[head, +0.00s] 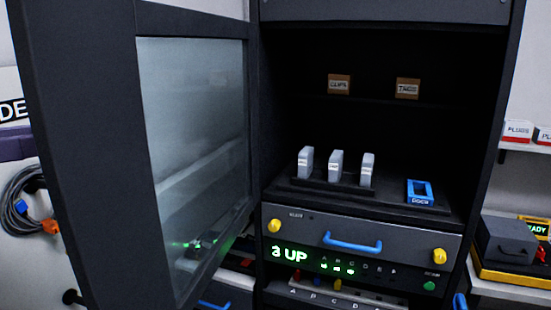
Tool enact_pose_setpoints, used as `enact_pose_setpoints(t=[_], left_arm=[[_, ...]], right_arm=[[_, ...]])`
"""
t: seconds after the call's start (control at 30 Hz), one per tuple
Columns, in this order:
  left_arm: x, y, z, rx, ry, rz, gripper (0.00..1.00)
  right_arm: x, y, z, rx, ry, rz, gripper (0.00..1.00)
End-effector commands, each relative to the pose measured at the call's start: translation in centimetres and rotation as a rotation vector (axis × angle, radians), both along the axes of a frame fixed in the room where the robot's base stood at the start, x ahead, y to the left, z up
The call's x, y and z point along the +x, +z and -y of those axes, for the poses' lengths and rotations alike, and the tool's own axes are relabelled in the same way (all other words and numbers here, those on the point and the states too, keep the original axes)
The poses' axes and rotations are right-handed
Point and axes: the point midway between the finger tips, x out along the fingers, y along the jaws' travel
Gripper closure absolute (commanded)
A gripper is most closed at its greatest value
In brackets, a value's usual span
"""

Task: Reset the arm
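Neither of my grippers shows in the head view, and no part of either arm can be made out. A dark cabinet stands in front of me, with its glass door (195,150) swung open to the left. Inside, several white upright modules (336,166) stand in a row on a black holder. A blue frame labelled DOCK (420,193) lies to their right. Below is a grey unit with a blue handle (352,243), a yellow knob (274,225) at the left and another yellow knob (439,256) at the right.
Two small brown boxes (340,84) (408,88) sit on the upper shelf. A lettered strip (340,295) with coloured plugs lies below the unit. Coiled grey cable (30,205) hangs at the left. A grey case (508,240) stands on the right shelf. The open door blocks the left side.

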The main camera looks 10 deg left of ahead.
Motion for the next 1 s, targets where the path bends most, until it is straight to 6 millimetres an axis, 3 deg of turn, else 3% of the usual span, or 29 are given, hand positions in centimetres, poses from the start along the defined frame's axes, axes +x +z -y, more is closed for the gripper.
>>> enact_pose_setpoints(t=[0.03,0.1,0.3,0.57,1.0], left_arm=[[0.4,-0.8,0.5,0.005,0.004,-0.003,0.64],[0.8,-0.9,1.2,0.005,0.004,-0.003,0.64],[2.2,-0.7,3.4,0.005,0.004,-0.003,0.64],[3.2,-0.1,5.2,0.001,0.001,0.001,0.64],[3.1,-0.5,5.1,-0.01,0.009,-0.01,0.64]], right_arm=[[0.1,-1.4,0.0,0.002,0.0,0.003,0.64],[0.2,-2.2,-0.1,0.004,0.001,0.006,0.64],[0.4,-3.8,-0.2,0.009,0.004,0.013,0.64],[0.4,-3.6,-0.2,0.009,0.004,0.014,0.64],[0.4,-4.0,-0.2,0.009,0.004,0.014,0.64]])
